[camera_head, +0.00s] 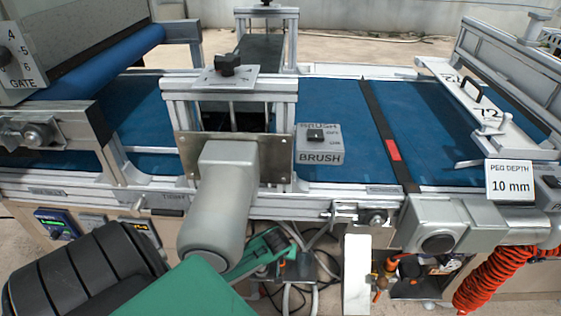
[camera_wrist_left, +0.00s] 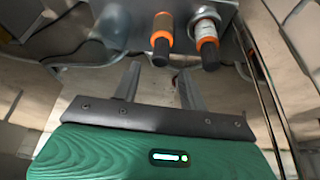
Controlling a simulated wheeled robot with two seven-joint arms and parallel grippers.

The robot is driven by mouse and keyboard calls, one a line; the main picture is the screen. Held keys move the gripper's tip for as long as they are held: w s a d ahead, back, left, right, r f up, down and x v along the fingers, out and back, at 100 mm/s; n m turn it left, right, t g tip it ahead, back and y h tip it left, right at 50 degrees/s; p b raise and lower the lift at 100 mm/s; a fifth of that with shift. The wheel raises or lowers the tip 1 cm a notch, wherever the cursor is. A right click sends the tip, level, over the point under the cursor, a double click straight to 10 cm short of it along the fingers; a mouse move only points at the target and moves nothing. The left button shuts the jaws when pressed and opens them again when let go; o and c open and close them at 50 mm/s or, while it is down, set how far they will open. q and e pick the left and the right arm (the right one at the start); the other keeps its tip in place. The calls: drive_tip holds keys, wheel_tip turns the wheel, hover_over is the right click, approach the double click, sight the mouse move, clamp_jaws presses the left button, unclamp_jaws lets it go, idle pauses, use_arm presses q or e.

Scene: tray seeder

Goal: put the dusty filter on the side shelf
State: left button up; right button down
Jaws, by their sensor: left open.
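In the left wrist view two short cylinders hang side by side under a grey metal plate. The left cylinder (camera_wrist_left: 162,38) has an orange band and a black lower end. The right cylinder (camera_wrist_left: 205,42) has a pale upper part, an orange band and a black lower end. I cannot tell whether either is the dusty filter. My left gripper (camera_wrist_left: 160,88) is open and empty, its fingers pointing toward the cylinders from below, apart from them. In the head view my green left gripper (camera_head: 288,266) is low in front of the machine. My right gripper is not visible.
A blue-belted conveyor (camera_head: 340,115) spans the machine, with a BRUSH box (camera_head: 319,144) on it. A lower shelf with orange and black items (camera_head: 405,268), a white upright panel (camera_head: 356,275) and a red coiled hose (camera_head: 492,278) are at the lower right. Loose cables hang below the machine.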

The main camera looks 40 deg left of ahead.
use_arm(q)
drive_tip(key=p+v, duration=0.2)
drive_tip(key=v, duration=0.6)
drive_tip(key=s+d+r+m+h, duration=0.1)
drive_tip(key=s+d+r+m, duration=0.3)
drive_tip(key=s+d, duration=0.4)
drive_tip(key=s+d+r+m+h, duration=0.2)
drive_tip(key=s+d+r+m, duration=0.2)
drive_tip(key=s+d, duration=0.5)
drive_tip(key=shift+s+d+m, duration=0.15)
drive_tip(key=shift+d+m, duration=0.25)
drive_tip(key=shift+d, duration=0.55)
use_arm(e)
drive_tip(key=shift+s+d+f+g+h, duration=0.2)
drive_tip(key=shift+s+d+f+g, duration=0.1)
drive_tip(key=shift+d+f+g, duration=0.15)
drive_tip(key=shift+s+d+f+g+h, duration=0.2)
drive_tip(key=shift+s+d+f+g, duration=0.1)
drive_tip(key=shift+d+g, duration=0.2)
